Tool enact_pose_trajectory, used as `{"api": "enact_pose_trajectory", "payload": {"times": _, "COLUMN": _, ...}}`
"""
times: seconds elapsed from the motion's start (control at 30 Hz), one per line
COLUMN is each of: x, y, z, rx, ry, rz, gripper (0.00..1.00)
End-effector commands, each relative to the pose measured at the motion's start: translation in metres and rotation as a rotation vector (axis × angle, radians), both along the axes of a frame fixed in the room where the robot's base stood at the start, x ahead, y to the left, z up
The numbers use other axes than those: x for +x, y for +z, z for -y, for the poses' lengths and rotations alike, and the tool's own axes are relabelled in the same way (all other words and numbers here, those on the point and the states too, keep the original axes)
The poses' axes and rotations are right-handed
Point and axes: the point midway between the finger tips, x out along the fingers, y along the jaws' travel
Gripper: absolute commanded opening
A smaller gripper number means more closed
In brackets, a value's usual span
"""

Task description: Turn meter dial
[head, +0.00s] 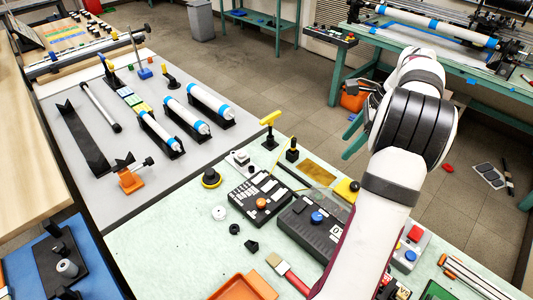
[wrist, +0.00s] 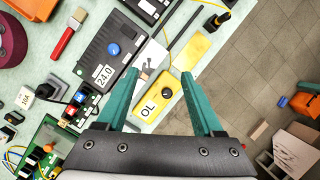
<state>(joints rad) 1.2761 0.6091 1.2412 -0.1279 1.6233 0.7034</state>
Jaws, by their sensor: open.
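The meter (wrist: 157,103) is a small yellow unit with a pale display reading "OL". Its small round dark dial (wrist: 167,92) sits at the upper part of its face. In the wrist view the meter lies between my gripper's two teal fingers, below them on the green bench top. My gripper (wrist: 161,74) is open, with nothing between its fingers but the view of the meter and bench. In the head view my white arm covers much of the right side of the bench, and only a yellow corner of the meter (head: 347,190) shows beside it.
A dark power unit (wrist: 108,55) with a blue knob and a "24.0" display stands left of the meter. A yellow strip (wrist: 190,52) and a black-and-yellow tool lie above it. A red brush (wrist: 68,35) and circuit boards are at left.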

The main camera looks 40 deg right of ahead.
Motion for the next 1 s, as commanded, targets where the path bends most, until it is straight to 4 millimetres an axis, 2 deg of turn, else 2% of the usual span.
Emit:
{"api": "enact_pose_trajectory", "payload": {"times": 0.1, "x": 0.02, "y": 0.009, "z": -0.027, "rx": -0.015, "ry": 0.099, "rz": -0.002, "gripper": 0.69}}
{"api": "enact_pose_trajectory", "payload": {"times": 0.27, "x": 0.042, "y": 0.019, "z": -0.064, "rx": -0.039, "ry": 0.234, "rz": -0.004, "gripper": 0.69}}
{"api": "enact_pose_trajectory", "payload": {"times": 0.4, "x": 0.058, "y": 0.026, "z": -0.101, "rx": -0.058, "ry": 0.363, "rz": -0.006, "gripper": 0.69}}
{"api": "enact_pose_trajectory", "payload": {"times": 0.7, "x": 0.075, "y": 0.037, "z": -0.176, "rx": -0.099, "ry": 0.621, "rz": -0.004, "gripper": 0.69}}
{"api": "enact_pose_trajectory", "payload": {"times": 0.83, "x": 0.076, "y": 0.039, "z": -0.195, "rx": -0.109, "ry": 0.688, "rz": -0.003, "gripper": 0.69}}
{"api": "enact_pose_trajectory", "payload": {"times": 1.0, "x": 0.077, "y": 0.04, "z": -0.204, "rx": -0.114, "ry": 0.72, "rz": -0.002, "gripper": 0.69}}
